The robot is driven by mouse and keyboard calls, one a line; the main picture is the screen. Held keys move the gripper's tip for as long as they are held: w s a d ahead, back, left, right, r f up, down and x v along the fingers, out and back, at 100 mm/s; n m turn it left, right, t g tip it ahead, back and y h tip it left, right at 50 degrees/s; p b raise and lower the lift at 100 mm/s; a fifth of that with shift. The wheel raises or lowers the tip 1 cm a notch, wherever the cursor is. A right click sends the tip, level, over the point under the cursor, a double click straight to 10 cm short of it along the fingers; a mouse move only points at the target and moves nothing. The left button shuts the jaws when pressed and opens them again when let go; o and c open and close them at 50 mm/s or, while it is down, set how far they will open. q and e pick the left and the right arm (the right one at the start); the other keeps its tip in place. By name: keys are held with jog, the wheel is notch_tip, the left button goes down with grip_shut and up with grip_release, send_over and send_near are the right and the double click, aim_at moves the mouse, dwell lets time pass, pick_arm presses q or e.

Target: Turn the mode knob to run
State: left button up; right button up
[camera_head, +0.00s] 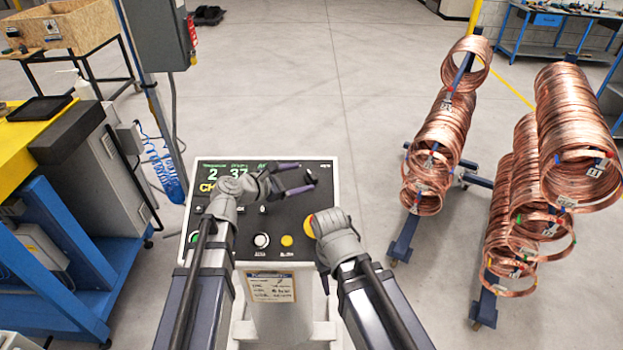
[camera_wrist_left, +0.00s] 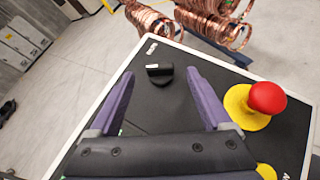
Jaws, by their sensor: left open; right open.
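The mode knob (camera_head: 311,177) is a small black knob at the upper right of the dark control panel (camera_head: 272,212). In the left wrist view the knob (camera_wrist_left: 160,73) has a pale mark at its left end and lies between the fingertips, with gaps on both sides. My left gripper (camera_head: 304,175) is open and empty at the knob; contact does not show. My right gripper (camera_head: 323,282) is mostly hidden by its wrist, with only a dark finger part showing at the panel's lower right. The knob's position lettering is not readable.
A red mushroom button (camera_wrist_left: 267,98) on a yellow base is right of the knob. Copper coils (camera_head: 440,140) stand on racks to the right.

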aim_at(310, 175)
pick_arm(q)
jog(key=shift+b+x, duration=0.75)
jog(key=shift+x, duration=2.05)
grip_shut()
